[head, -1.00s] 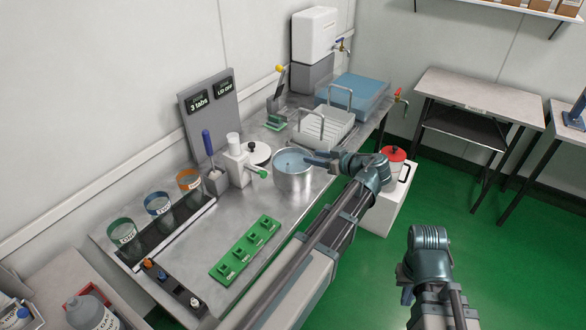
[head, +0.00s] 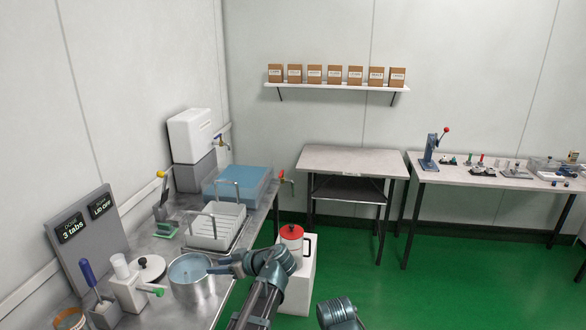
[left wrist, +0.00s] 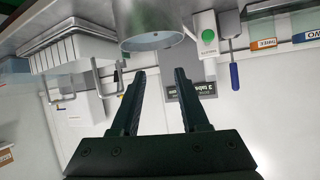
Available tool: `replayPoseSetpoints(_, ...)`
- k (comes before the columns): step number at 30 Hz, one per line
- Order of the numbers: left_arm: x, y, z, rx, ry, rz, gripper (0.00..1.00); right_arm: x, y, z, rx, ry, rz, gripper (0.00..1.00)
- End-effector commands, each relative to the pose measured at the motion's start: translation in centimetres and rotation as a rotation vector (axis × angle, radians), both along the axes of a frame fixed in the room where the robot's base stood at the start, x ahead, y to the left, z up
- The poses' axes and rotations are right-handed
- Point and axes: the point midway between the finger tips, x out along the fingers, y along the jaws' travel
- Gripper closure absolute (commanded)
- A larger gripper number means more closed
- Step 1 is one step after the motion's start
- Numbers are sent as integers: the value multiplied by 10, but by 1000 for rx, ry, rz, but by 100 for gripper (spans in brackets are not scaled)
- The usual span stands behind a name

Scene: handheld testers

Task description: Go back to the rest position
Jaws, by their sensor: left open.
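My left gripper (head: 220,268) is beside the steel pot (head: 192,277) at the right-hand side of the bench, near the pot's rim. In the left wrist view, the left gripper (left wrist: 160,72) has its two dark fingers apart with nothing between them. The pot (left wrist: 152,25) shows upside down past the fingertips, and a gap shows between them. In the head view, the pot holds bluish liquid. Part of my right arm shows at the bottom edge; its fingers are out of the picture.
A white bin with a red lid (head: 291,232) stands on the floor close to my left arm. Green floor (head: 400,295) is clear at right.

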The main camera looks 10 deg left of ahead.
Motion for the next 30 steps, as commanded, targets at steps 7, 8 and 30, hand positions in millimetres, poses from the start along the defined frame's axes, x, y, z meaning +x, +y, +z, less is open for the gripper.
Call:
replayPoseSetpoints(7, -83, -82, -28, -230, 542, -352, 55, 0, 0, 42, 0, 0, 0, 100)
replayPoseSetpoints(8, -94, -95, -32, -259, 610, -417, 55, 0, 0, 46, 0, 0, 0, 100)
replayPoseSetpoints(30, -213, -219, -41, -507, 1140, -1236, 55, 0, 0, 79, 0, 0, 0, 100)
